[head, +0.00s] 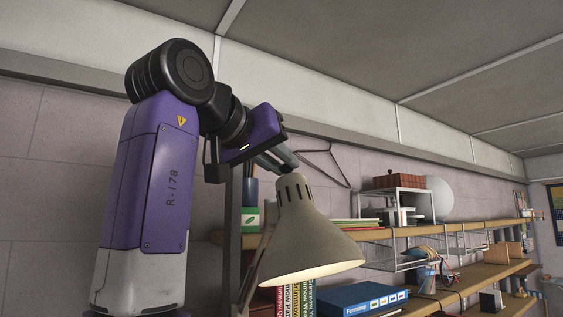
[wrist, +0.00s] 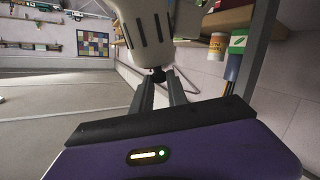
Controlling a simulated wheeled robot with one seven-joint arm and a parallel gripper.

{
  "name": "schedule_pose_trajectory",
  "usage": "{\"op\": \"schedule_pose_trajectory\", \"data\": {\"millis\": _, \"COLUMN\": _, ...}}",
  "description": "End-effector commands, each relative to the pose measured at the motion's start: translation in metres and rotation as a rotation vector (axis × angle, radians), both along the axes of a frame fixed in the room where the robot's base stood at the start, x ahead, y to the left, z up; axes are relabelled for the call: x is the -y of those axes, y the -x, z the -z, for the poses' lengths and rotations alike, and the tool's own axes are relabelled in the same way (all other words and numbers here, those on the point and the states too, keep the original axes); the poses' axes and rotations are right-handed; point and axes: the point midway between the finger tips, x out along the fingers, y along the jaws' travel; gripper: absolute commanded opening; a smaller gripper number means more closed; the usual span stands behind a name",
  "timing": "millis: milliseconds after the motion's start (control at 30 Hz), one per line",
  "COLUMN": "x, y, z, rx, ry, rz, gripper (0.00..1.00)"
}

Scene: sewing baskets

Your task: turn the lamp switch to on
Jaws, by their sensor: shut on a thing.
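The desk lamp has a beige cone-shaped shade (head: 305,235), with slots near its top, on a thin arm. The inside of the shade glows pale yellow at its lower rim. In the wrist view the shade (wrist: 148,30) fills the top middle. A small dark switch knob (wrist: 158,74) sticks out of the shade's narrow end. My gripper (wrist: 159,82) has its two fingertips closed around this knob. In the head view my gripper (head: 286,162) reaches the top of the shade from the upper left, and the knob is hidden there.
Wooden shelves (head: 480,277) run along the wall at the right, with books, a wire rack (head: 410,250) and a white globe (head: 438,198). A blue box (head: 362,298) lies below the shade. A dark upright post (head: 232,215) stands close to the lamp's left.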

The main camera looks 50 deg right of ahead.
Motion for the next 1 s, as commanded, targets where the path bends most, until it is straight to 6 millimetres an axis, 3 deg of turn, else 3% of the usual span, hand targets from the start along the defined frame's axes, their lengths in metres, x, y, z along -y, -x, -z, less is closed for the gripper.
{"op": "schedule_pose_trajectory", "data": {"millis": 233, "x": 0.0, "y": 0.0, "z": 0.0, "rx": -0.001, "ry": 0.0, "rz": 0.0, "gripper": 0.0}}
{"op": "schedule_pose_trajectory", "data": {"millis": 267, "x": 0.0, "y": 0.0, "z": 0.0, "rx": -0.001, "ry": 0.0, "rz": 0.0, "gripper": 0.25}}
{"op": "schedule_pose_trajectory", "data": {"millis": 367, "x": 0.0, "y": 0.0, "z": 0.0, "rx": -0.001, "ry": 0.0, "rz": 0.0, "gripper": 0.41}}
{"op": "schedule_pose_trajectory", "data": {"millis": 733, "x": -0.004, "y": 0.001, "z": 0.0, "rx": -0.001, "ry": 0.0, "rz": -0.001, "gripper": 0.41}}
{"op": "schedule_pose_trajectory", "data": {"millis": 1000, "x": -0.043, "y": 0.008, "z": -0.007, "rx": 0.0, "ry": 0.001, "rz": -0.003, "gripper": 0.41}}
